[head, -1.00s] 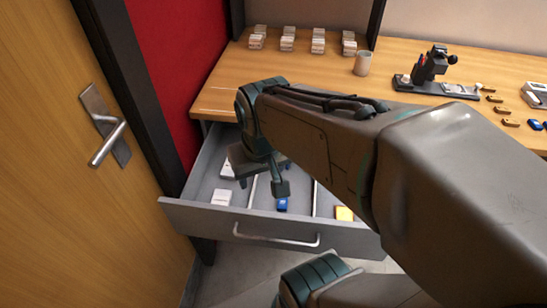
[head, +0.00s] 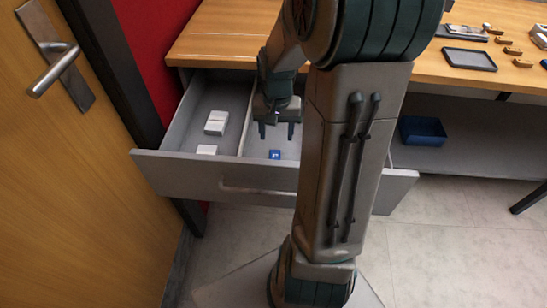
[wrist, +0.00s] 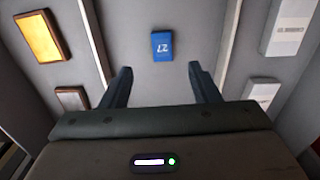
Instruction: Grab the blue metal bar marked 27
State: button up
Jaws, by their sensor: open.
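The blue metal bar (wrist: 162,45) lies flat in the middle compartment of the open drawer; the wrist view shows the number 27 on it, upside down. In the head view the bar (head: 275,154) sits near the drawer's front wall. My gripper (wrist: 160,78) is open and empty, with its two fingers pointing toward the bar. The bar lies beyond the fingertips, roughly centred between them and not touched. In the head view my gripper (head: 280,132) is above the middle compartment, and my arm hides the drawer's right part.
Thin dividers (wrist: 227,42) flank the bar's compartment. White blocks (wrist: 288,27) lie in one side compartment, a gold-coloured block (wrist: 41,36) in the other. The drawer's front wall (head: 200,174) is close by. A blue bin (head: 422,131) stands on the shelf at right.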

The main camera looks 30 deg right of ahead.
aim_at(275, 157)
jog(key=f+b, duration=0.1)
jog(key=f, duration=0.4)
jog(key=f+b, duration=0.1)
jog(key=f, duration=0.4)
jog(key=shift+w, duration=0.2)
jog(key=shift+r, duration=0.1)
jog(key=c, duration=1.1)
